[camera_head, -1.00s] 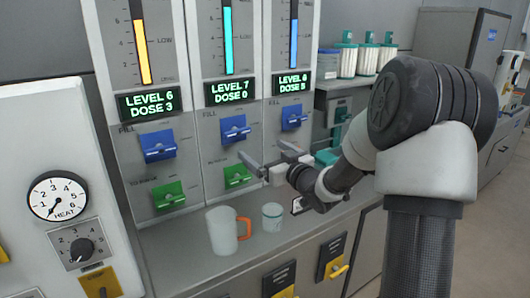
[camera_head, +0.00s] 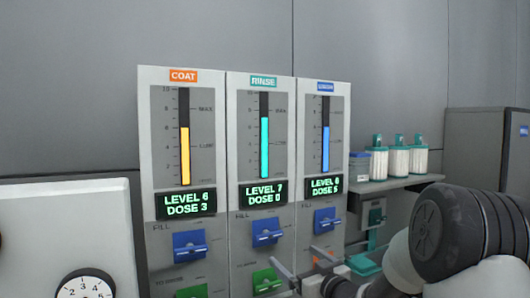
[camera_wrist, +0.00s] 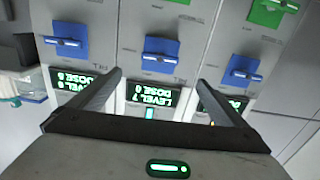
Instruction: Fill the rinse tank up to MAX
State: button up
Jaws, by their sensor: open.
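The rinse tank gauge (camera_head: 264,133) is the middle column under a teal RINSE label. Its cyan fill stands slightly below the MAX mark. Its display (camera_head: 268,194) reads LEVEL 7, DOSE 0. The blue FILL lever (camera_head: 267,233) is below the display, with a green lever (camera_head: 264,281) lower down. My gripper (camera_head: 292,255) is open and empty in front of the panel, low and to the right of the rinse FILL lever. In the upside-down wrist view, that blue lever (camera_wrist: 161,50) lies beyond and between my open fingertips (camera_wrist: 160,76), apart from them.
The COAT column (camera_head: 184,140) at left reads LEVEL 6, DOSE 3. A blue-labelled column (camera_head: 326,135) stands at right. Both have blue levers beside the rinse one. A shelf with white canisters (camera_head: 398,163) is farther right. A heat dial (camera_head: 84,288) is at lower left.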

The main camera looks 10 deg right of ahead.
aim_at(271, 237)
jog(key=shift+a, duration=0.1)
jog(key=p+x, duration=0.2)
jog(key=x, duration=1.5)
jog(key=shift+w+p, duration=0.2)
jog(key=shift+p, duration=0.15)
jog(key=c, duration=1)
jog(key=shift+c, duration=0.2)
